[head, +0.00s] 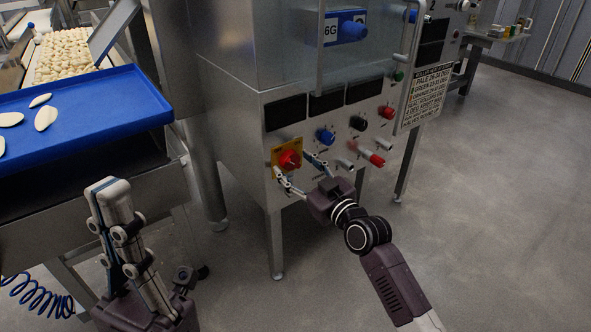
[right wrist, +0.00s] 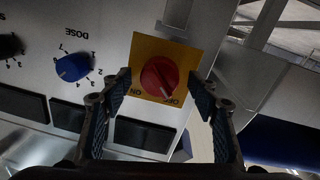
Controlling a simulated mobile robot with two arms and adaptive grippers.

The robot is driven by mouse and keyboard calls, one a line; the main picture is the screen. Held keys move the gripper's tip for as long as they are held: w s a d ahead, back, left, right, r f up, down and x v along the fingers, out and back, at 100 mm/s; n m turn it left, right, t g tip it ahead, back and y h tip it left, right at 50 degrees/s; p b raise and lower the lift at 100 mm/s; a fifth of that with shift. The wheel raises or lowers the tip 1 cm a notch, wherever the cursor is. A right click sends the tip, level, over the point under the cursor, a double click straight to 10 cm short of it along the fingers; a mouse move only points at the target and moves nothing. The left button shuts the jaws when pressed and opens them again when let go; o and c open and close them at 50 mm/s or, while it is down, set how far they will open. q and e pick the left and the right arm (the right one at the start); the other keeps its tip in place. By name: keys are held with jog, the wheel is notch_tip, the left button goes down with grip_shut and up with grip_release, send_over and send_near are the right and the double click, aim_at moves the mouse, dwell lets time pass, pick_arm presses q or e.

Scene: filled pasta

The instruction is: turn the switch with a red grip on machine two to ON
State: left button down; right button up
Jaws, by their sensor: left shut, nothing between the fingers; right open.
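The switch with a red grip (head: 289,159) sits on a yellow plate at the lower left of the steel machine's front panel. In the right wrist view the red grip (right wrist: 158,77) is upside down, with ON and OFF lettered on the plate (right wrist: 188,62); its pale mark appears to point at OFF. My right gripper (head: 292,168) is open in front of the switch. In the right wrist view its fingers stand to either side of the grip, with no clear contact. My left gripper (head: 110,187) is shut and empty at the lower left, away from the panel.
The panel also has a blue knob (head: 325,137), a black knob (head: 358,123), another red knob (head: 386,112) and a red-tipped lever (head: 376,159). A blue tray (head: 85,103) with pale pieces lies left. The floor at right is clear.

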jog(key=shift+w, duration=0.1)
jog(key=c, duration=1.2)
jog(key=shift+o, duration=0.2)
